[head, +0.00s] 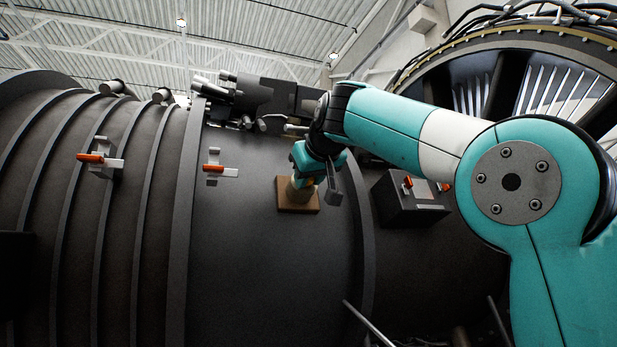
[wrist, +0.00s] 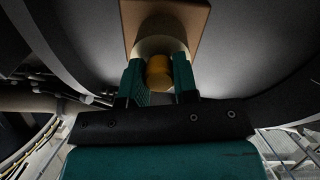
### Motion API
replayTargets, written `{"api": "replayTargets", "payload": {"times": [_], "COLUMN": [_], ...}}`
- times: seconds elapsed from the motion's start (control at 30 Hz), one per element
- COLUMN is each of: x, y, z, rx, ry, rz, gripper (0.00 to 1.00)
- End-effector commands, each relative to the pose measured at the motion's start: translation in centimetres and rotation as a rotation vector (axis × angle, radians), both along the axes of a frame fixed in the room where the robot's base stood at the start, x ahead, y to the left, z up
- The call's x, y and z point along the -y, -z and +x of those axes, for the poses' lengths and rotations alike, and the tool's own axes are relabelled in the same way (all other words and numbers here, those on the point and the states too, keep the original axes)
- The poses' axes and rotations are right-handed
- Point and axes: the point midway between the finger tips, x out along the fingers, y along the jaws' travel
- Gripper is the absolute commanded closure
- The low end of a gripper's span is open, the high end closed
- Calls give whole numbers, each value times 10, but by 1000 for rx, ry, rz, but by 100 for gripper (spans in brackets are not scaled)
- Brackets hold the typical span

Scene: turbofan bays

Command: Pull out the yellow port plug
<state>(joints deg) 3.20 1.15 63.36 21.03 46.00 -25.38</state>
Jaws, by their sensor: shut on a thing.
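The yellow port plug (wrist: 159,70) sits between the two teal fingers of my gripper (wrist: 160,78) in the wrist view. Its round yellow end faces the camera, in front of a pale round collar (wrist: 160,44) on a brown square plate (wrist: 185,14). In the head view, the brown plate (head: 298,207) is fixed on the dark engine casing, and my gripper (head: 304,182) is at it, shut on the plug. The plug itself is mostly hidden there by the gripper. I cannot tell how deep the plug sits in the collar.
The dark casing (head: 250,250) curves around the plate. An orange-handled latch (head: 213,168) is to the left, another latch (head: 92,158) further left. A dark box with orange parts (head: 410,200) stands close on the right. Dark tubes and fittings (head: 255,95) lie above.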

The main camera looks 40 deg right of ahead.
Motion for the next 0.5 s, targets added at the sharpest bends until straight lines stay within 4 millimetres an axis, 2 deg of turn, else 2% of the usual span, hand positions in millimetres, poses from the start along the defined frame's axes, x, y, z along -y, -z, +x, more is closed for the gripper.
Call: {"api": "replayTargets", "payload": {"times": [0.5], "x": [-10], "y": [-8], "z": [-34], "rx": [1], "ry": [-2], "rz": [-1], "gripper": [94]}}
